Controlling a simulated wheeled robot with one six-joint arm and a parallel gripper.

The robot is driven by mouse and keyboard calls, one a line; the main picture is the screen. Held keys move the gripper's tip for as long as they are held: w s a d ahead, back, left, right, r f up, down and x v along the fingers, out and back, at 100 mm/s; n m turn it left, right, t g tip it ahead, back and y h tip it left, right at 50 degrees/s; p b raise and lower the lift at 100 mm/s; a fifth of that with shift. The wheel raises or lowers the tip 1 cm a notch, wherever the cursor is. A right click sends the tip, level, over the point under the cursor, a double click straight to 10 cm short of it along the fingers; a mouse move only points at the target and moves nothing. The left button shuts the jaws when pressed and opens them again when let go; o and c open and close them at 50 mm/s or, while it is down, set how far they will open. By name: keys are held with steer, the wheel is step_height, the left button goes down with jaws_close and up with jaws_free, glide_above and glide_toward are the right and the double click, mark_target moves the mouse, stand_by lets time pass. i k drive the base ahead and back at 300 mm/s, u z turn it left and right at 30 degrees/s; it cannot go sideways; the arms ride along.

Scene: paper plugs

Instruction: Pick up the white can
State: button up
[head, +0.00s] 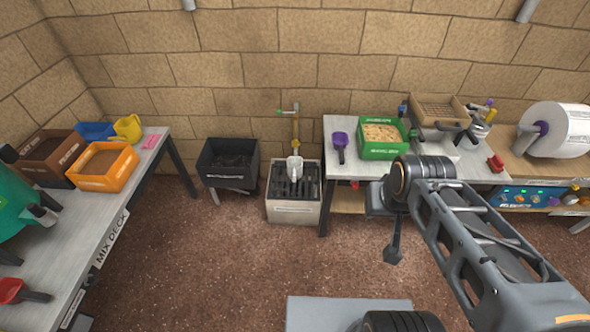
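A white can (295,167) stands on the dark grate of a pale floor-standing sink unit (294,211) at the middle back, below a brass tap (295,112). It looks upright; its details are too small to make out. My gripper (393,255) hangs at the end of my arm, right of the can and nearer to me, apart from it and in front of the right bench. It appears dark and small, and whether its fingers are parted cannot be told. I see nothing held in it.
A black bin (229,161) stands left of the sink unit. The right bench (347,122) holds a green tray (382,151) and a purple scoop (340,141). The brown floor (230,260) between is clear.

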mark_target(294, 163)
steer(key=u, duration=0.6)
steer(key=i, duration=0.6)
steer(key=u, duration=0.85)
steer(key=i, duration=1.5)
steer(key=z, duration=0.7)
